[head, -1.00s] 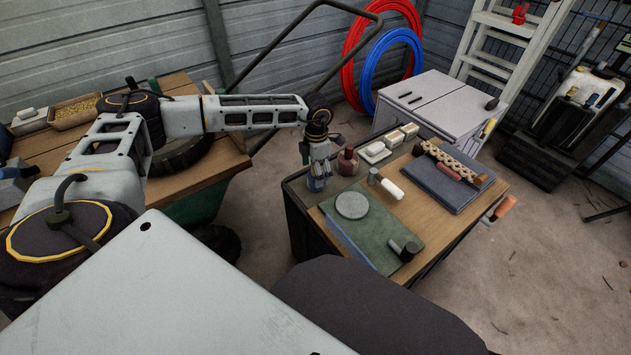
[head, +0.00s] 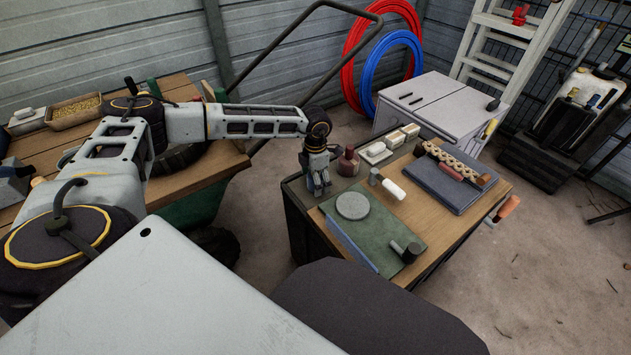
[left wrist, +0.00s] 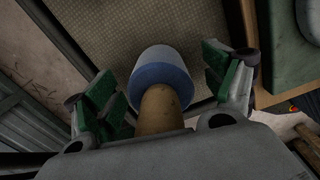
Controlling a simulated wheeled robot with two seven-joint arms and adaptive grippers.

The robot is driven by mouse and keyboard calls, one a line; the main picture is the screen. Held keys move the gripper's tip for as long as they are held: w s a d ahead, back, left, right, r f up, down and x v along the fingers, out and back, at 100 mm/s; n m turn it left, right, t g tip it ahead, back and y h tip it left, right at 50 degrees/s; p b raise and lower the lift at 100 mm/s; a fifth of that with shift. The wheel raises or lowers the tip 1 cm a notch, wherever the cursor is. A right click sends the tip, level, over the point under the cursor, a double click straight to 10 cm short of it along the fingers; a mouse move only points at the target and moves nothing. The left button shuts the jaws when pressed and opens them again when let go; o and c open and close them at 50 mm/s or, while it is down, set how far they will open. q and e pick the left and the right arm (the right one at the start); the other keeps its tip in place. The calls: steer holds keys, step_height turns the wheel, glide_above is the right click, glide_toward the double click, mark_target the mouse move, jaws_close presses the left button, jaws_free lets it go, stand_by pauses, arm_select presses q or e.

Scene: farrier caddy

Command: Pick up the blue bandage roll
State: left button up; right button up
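In the head view my left gripper (head: 319,189) points down at the near left corner of the workbench, and the roll is hidden there. My right gripper is not in view.
A dark-red bottle (head: 348,163) stands close to the right of my left gripper. A green mat (head: 385,235) with a grey disc (head: 352,205) lies in front. A white roll (head: 391,190) and a dark blue pad (head: 445,187) lie farther right on the wooden top (head: 425,212).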

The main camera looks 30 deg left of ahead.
arm_select(q)
steer(key=c, duration=1.2)
steer(key=shift+r, duration=0.15)
steer(key=shift+c, duration=0.2)
steer(key=shift+r, duration=0.5)
step_height(320, 180, up, 8)
steer(key=p, duration=0.3)
steer(key=shift+f, duration=0.1)
steer(key=shift+r, duration=0.5)
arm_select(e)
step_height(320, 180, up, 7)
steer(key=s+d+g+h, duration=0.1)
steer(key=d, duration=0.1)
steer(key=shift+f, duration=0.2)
arm_select(q)
steer(key=o, duration=0.7)
steer(key=c, duration=1.1)
